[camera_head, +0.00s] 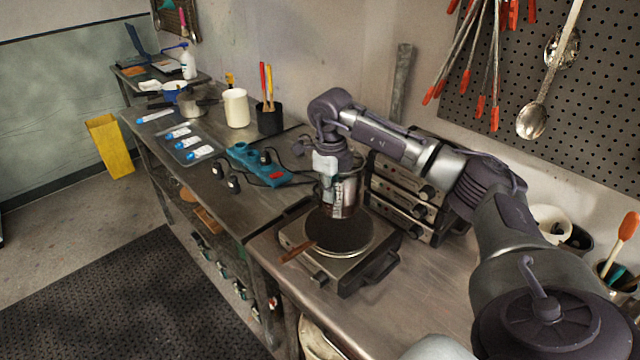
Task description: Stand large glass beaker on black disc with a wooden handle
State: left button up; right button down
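The black disc (338,236) lies flat on a square metal hot plate unit, with its wooden handle (298,252) pointing to the front left. The large glass beaker (348,193), clear with printed markings, is upright at the back part of the disc. My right gripper (331,191) comes down over the beaker from above and appears shut on it, covering part of its left side and top. I cannot tell whether the beaker's base touches the disc or hangs just above it. My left gripper is not in view.
Stacked metal instruments (405,200) stand close behind and right of the hot plate (355,278). A blue-green power strip (258,165) with cables lies to the left. A white jug (236,108) and a black tool pot (269,119) stand further back. Bench front right of the hot plate is clear.

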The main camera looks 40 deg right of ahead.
aim_at(332, 210)
jog(key=f+b, duration=0.2)
jog(key=f, duration=0.1)
jog(key=f+b, duration=0.1)
jog(key=f, duration=0.1)
jog(key=shift+s+b, duration=0.3)
jog(key=shift+b, duration=0.1)
jog(key=shift+f, duration=0.1)
pick_arm(q)
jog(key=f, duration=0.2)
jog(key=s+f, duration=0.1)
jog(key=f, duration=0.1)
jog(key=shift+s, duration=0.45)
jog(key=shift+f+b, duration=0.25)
jog(key=shift+b, duration=0.05)
pick_arm(e)
jog(key=shift+f, duration=0.55)
